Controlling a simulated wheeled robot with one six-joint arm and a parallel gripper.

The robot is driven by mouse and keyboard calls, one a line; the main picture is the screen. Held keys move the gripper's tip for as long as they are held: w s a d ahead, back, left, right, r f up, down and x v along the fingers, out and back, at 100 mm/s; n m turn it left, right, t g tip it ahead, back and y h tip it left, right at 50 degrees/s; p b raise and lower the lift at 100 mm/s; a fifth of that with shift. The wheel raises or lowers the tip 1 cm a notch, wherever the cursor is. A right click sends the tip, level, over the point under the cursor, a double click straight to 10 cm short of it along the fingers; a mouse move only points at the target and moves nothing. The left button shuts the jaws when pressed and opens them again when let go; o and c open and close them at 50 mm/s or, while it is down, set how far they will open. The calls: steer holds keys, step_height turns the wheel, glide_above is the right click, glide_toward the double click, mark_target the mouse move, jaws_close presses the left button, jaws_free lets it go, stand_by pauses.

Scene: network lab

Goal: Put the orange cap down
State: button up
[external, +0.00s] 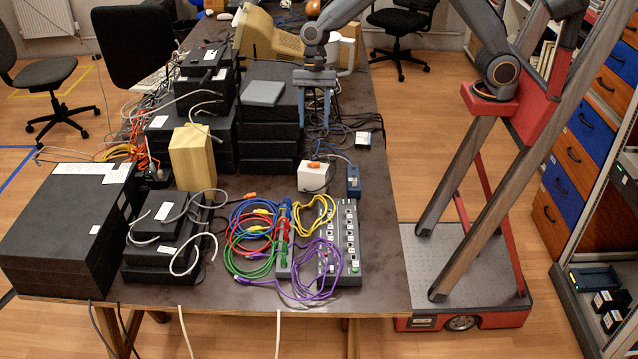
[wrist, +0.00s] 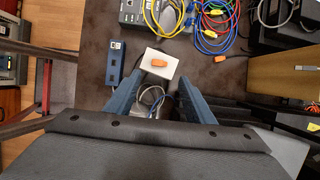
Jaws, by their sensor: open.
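A small orange cap (external: 313,165) lies on top of a white box (external: 312,178) on the dark table. In the wrist view this cap (wrist: 159,63) lies on the box's white top (wrist: 152,71), just beyond the fingertips. A second orange piece (external: 249,196) lies on the tabletop left of the box; it also shows in the wrist view (wrist: 220,59). My gripper (external: 316,122) points down behind the box, above the table. In the wrist view its blue fingers (wrist: 158,82) are spread apart with nothing held between them.
A blue device (external: 353,181) stands right of the white box. In front are a grey switch (external: 350,235) and coloured cable loops (external: 252,240). Stacked black boxes (external: 268,128) and a wooden block (external: 193,158) stand to the left. A grey cable lies below my fingers.

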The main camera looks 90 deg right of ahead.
steer(key=s+d+f+n+h, duration=0.1)
steer(key=s+d+n, duration=0.3)
steer(key=s+n, duration=0.2)
steer(key=s+d+n+h, duration=0.2)
steer(key=s+d+n, duration=0.2)
steer(key=s, duration=0.7)
steer(key=s+d+f+n+h, duration=0.1)
steer(key=s+d+n, duration=0.2)
steer(key=s+n, duration=0.5)
steer(key=shift+s+d+f+t, duration=0.35)
steer(key=shift+s+d+t, duration=0.05)
steer(key=shift+s, duration=0.05)
